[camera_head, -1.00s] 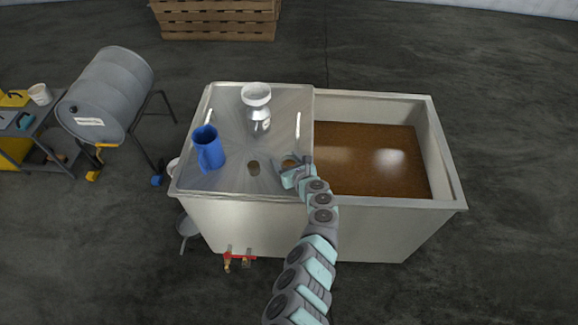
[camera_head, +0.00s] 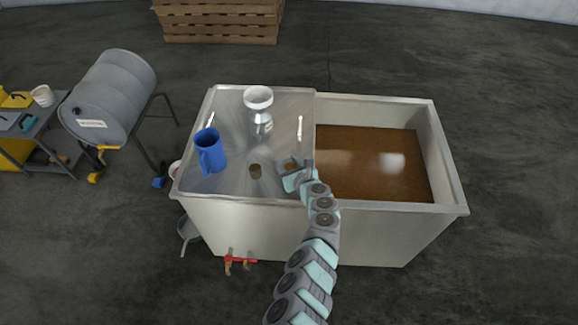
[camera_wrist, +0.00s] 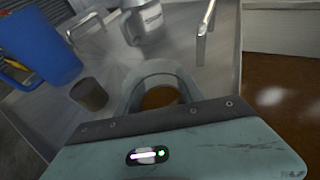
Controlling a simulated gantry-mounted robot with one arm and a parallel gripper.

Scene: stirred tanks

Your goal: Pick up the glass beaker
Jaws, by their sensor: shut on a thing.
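My gripper (camera_head: 294,172) is over the right front part of the metal tank lid. It is shut on what looks like the glass beaker (camera_wrist: 160,97), which shows brown inside. In the wrist view, the grey fingers curve around it and the gripper body hides its near side. I cannot tell whether its base touches the lid. A small brown cup-like thing (camera_head: 255,171) stands apart on the lid, left of my gripper; it also shows in the wrist view (camera_wrist: 89,94).
A blue jug (camera_head: 209,152) stands on the lid (camera_head: 232,115) at the left, a silver can with a white funnel (camera_head: 258,98) behind. Metal handles (camera_head: 300,128) rise from the lid. At the right the tank is open, with brown liquid (camera_head: 370,160). A grey drum (camera_head: 110,95) lies left.

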